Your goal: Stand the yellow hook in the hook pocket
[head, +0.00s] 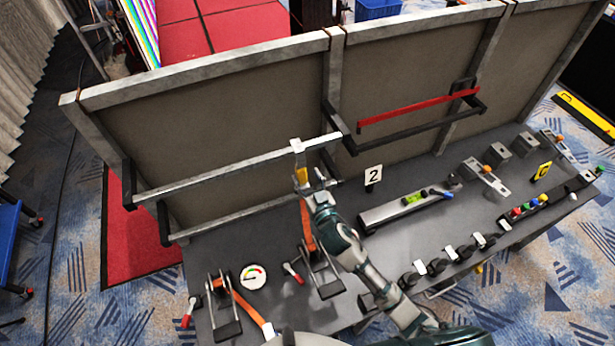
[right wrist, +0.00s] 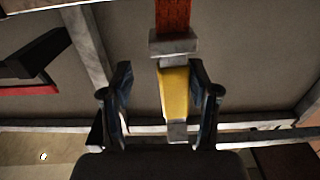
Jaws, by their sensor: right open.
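The yellow hook (head: 301,175) stands out just beyond my right gripper (head: 313,184), near the long metal bar on the panel's back. In the right wrist view the yellow hook (right wrist: 174,92) has a grey block above it and a grey tip below. It lies between the open fingers of my right gripper (right wrist: 163,100), closer to the right-hand finger, with a wide gap on the left. Whether that finger touches it, I cannot tell. I cannot make out the hook pocket with certainty. My left gripper is not in view.

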